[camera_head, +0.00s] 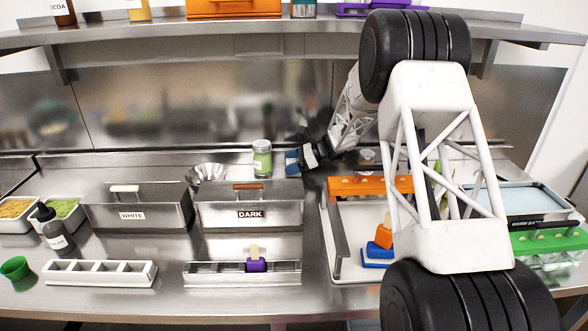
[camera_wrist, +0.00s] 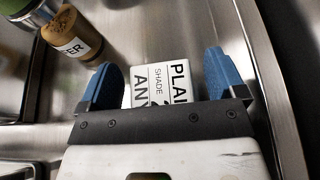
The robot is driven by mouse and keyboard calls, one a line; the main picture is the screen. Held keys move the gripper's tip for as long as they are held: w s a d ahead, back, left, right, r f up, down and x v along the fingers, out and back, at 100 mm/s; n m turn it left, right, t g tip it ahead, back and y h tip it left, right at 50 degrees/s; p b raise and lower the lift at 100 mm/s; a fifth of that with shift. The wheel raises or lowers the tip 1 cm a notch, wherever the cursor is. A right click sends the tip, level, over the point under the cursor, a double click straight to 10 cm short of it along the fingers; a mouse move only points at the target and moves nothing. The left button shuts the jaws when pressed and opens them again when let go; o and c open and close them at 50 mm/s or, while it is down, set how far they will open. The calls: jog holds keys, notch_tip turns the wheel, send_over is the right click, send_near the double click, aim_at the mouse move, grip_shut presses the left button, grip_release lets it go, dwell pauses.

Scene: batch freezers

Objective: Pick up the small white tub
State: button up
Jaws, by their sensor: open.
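A small white block-like thing with black print, including "SHADE", shows in the wrist view (camera_wrist: 160,82); it looks like the small white tub. It lies between the two blue fingers of my gripper (camera_wrist: 163,78), partly hidden by the gripper's dark front bar. The fingers stand apart on either side of it; whether either touches it I cannot tell. In the head view my gripper (camera_head: 306,156) is low at the back of the steel counter, just right of a green-filled jar (camera_head: 262,160). A white patch between its fingers there (camera_head: 310,155) appears to be the same tub.
A brown jar with a white label (camera_wrist: 72,35) stands close left in the wrist view. The bin marked DARK (camera_head: 250,212) is in front of the green jar. An orange rack (camera_head: 370,186) and white tray (camera_head: 345,262) are to the right. A shelf (camera_head: 130,36) runs overhead.

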aim_at(291, 162)
dwell(0.5)
jog(key=c, duration=1)
jog(key=shift+c, duration=0.2)
jog(key=shift+r, duration=5)
